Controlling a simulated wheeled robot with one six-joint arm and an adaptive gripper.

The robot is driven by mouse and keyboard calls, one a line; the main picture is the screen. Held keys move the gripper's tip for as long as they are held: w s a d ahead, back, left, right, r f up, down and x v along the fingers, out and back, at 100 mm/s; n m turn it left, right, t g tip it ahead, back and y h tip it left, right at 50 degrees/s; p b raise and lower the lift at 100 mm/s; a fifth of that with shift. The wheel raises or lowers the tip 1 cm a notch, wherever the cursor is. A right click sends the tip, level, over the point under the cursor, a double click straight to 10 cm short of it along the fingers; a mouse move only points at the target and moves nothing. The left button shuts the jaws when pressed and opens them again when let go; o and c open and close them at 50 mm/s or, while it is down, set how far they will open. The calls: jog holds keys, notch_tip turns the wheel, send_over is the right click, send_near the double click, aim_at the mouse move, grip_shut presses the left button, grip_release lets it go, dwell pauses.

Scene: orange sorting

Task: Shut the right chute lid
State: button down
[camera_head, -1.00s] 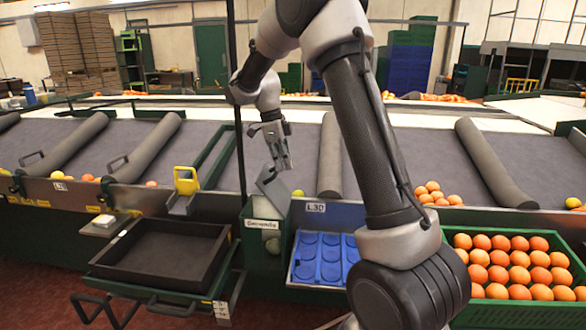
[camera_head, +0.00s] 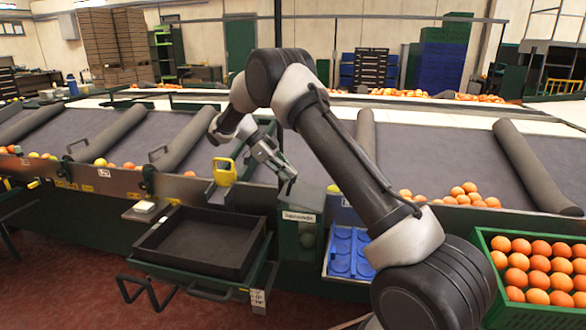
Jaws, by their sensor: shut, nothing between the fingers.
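A dark green box (camera_head: 306,250) with a white label and a round opening stands on the front of the sorting line, left of a blue tray. I cannot tell for sure that this is the right chute. No raised lid shows above it now, and its top is partly behind my gripper. My gripper (camera_head: 288,184) is shut and empty, pointing down to the right just above the back of the box. Whether the fingertips touch it cannot be told. A yellow handle (camera_head: 224,172) stands up from a grey metal piece to the left of my gripper.
A black tray (camera_head: 200,243) sits on a green pull-out frame at the front. The blue tray (camera_head: 346,255) lies right of the box. A green crate of oranges (camera_head: 540,268) stands at the right. Grey rollers cross the belt behind.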

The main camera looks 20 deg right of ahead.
jog(key=shift+w+a+f, duration=0.25)
jog(key=shift+a+f, duration=0.1)
jog(key=shift+f, duration=0.35)
